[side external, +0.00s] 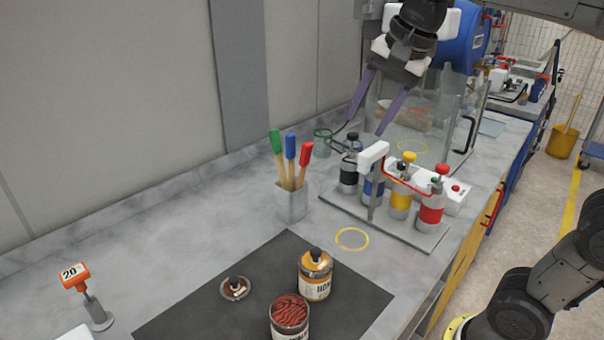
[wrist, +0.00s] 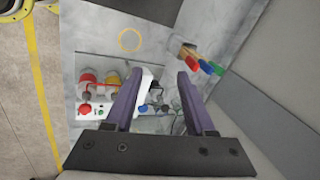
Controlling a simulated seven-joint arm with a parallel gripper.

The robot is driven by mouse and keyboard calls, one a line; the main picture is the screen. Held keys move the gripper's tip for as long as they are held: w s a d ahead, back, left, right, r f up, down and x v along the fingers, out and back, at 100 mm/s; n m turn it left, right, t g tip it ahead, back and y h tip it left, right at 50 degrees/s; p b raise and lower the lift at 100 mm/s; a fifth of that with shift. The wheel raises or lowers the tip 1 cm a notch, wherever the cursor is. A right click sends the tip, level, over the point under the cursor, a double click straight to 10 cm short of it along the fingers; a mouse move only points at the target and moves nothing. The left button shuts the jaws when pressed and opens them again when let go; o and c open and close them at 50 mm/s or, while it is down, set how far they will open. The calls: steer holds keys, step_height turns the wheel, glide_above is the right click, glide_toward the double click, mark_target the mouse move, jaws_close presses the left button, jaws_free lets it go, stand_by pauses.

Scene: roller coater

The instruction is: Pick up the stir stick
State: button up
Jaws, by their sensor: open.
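Several stir sticks with wooden shafts stand in a grey square holder (side external: 292,203) on the counter, leaning slightly apart. They have a green-tipped end (side external: 276,140), a blue-tipped end (side external: 290,147) and a red-tipped end (side external: 306,153). In the wrist view the same tips show at the upper right, red (wrist: 191,62), blue (wrist: 205,66) and green (wrist: 218,69). My gripper (side external: 369,126) is open and empty, with two purple fingers, above and behind the bottle rack, to the right of the holder. In the wrist view the fingers (wrist: 160,83) are spread wide apart with nothing between them.
A rack (side external: 385,220) with black, blue, yellow and red-topped bottles stands right of the holder. A clear-walled enclosure (side external: 470,115) is behind it. A dark mat (side external: 190,318) carries an orange-labelled jar (side external: 315,277) and an open can (side external: 289,316). A yellow ring (side external: 352,239) marks clear counter.

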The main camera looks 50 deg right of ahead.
steer(key=w+m, duration=0.2)
steer(key=w, duration=0.5)
steer(key=g, duration=0.1)
glide_toward(304, 175)
steer(key=shift+w+f+m+g, duration=0.45)
steer(key=shift+w+f, duration=0.25)
steer(key=shift+f, duration=0.25)
steer(key=shift+x, duration=3.1)
steer(key=shift+w+a, duration=0.1)
jaws_close()
